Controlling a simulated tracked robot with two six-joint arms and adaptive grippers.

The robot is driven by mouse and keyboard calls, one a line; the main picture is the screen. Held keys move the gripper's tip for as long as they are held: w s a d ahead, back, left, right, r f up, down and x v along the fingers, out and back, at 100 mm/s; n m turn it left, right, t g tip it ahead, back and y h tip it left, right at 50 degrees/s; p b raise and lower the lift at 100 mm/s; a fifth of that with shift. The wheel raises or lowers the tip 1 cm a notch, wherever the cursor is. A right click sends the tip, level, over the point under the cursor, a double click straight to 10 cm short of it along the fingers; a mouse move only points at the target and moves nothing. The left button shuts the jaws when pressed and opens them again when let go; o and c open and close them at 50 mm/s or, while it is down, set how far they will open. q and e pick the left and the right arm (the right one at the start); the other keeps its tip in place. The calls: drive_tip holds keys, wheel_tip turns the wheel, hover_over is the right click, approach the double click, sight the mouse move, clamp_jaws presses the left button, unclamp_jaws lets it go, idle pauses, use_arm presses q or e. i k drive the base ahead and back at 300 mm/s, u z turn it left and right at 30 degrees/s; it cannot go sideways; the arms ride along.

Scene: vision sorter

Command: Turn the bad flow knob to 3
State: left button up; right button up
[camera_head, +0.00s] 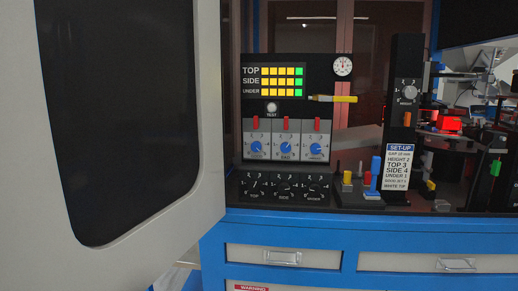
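Three blue flow knobs stand in a row on grey plates of the black control panel: a left one (257,148), a middle one (286,147) and a right one (316,149). Each has a number scale around it and a red part above. The small labels under them are too blurred to tell surely which is the bad flow knob, and the pointer settings are too small to read. Nothing touches the knobs. Neither of my grippers is in view.
Black dials labelled top (254,187), side (284,187) and under sit below. A yellow-ended rod (335,98) juts out at the panel's right. A set-up card (398,167) and blue post (376,172) stand further right. A large pale panel (210,120) fills the left.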

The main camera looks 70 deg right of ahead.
sight(286, 147)
drive_tip(key=z, duration=0.1)
drive_tip(key=k, duration=1.75)
drive_tip(key=z, duration=0.8)
drive_tip(key=i, duration=0.9)
